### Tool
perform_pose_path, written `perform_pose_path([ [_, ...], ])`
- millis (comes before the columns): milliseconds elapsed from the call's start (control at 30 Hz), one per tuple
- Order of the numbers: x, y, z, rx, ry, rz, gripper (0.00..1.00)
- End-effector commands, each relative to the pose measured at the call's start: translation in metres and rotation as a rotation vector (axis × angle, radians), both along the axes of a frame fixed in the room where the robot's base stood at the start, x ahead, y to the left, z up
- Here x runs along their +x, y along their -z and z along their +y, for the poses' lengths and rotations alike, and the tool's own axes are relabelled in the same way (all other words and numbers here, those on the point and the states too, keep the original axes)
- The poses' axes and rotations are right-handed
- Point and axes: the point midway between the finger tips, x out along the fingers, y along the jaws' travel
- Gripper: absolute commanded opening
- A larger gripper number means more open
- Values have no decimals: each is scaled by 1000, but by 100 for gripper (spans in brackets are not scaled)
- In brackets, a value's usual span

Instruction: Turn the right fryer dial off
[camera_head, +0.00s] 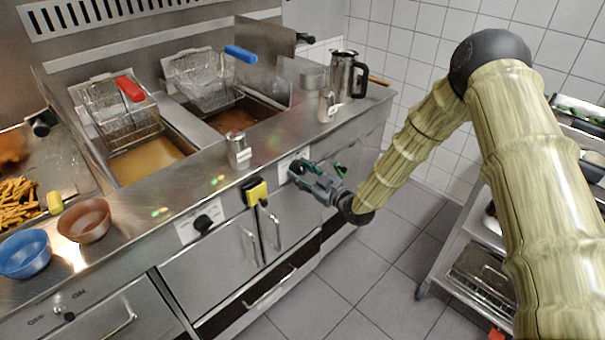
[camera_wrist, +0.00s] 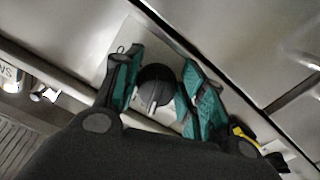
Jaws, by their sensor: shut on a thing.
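The right fryer dial is a round black knob (camera_wrist: 155,88) with a pale pointer mark, on a light label plate (camera_head: 288,163) on the steel front panel. My gripper (camera_head: 297,176) is at this panel, below the right fryer. In the wrist view my gripper (camera_wrist: 160,80) has one green finger on each side of the knob and is shut on it. In the head view my fingers hide the knob. The right fryer basket (camera_head: 203,80) with a blue handle is above dark reddish oil (camera_head: 231,121). The left fryer dial (camera_head: 203,223) is black and stands free.
A yellow block (camera_head: 255,193) sticks out from the panel left of my gripper. A shaker (camera_head: 239,151) and a steel jug (camera_head: 343,74) stand on the counter. A steel cart (camera_head: 462,222) stands at right. The tiled floor between is clear.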

Motion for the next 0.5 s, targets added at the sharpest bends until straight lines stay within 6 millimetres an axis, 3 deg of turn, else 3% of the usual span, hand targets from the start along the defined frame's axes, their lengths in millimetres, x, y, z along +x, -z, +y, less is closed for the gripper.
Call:
perform_pose_path([
  [500,3,2,-2,-231,-1,-224,17],
])
